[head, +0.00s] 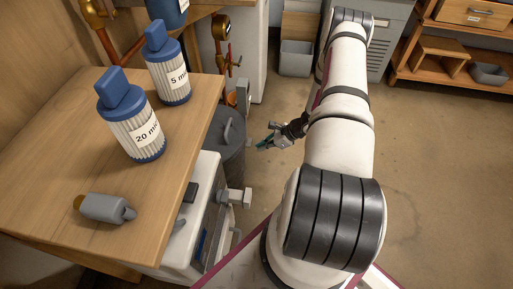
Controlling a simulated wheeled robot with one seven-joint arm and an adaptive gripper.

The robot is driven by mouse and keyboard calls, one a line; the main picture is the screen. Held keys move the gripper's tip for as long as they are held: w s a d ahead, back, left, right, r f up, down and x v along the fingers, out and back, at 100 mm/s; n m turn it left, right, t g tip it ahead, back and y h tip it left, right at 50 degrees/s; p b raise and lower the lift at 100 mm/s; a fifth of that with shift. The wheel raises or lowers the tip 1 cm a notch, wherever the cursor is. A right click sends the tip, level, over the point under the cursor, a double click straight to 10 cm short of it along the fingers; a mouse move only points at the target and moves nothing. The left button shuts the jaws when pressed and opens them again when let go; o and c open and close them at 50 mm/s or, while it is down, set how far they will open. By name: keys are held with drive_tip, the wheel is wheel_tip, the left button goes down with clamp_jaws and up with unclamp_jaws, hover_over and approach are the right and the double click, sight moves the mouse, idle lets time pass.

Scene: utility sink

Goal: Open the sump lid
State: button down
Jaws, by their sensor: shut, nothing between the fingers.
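The sump appears to be the dark grey round bin (232,168) on the floor beside the wooden bench. Its dark lid (236,130) lies flat on top and looks closed, with a raised loop handle (228,131). The bench edge hides part of the lid's left side. My gripper (264,144) is small in the head view, just right of the lid and apart from its handle. Its fingers are shut and empty, and they point left toward the bin.
The wooden bench (60,170) holds two blue-capped filter cartridges (135,130) (170,78) and a grey fitting (104,208). A white unit (205,195) with a protruding valve stands below the bench. Copper pipes (220,38) rise behind. Open floor (430,170) lies to the right.

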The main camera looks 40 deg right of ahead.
drive_tip(key=b+x, duration=0.3)
drive_tip(key=x, duration=0.5)
drive_tip(key=shift+w+r, duration=0.1)
drive_tip(key=shift+r, duration=1.95)
drive_tip(key=shift+r, duration=0.1)
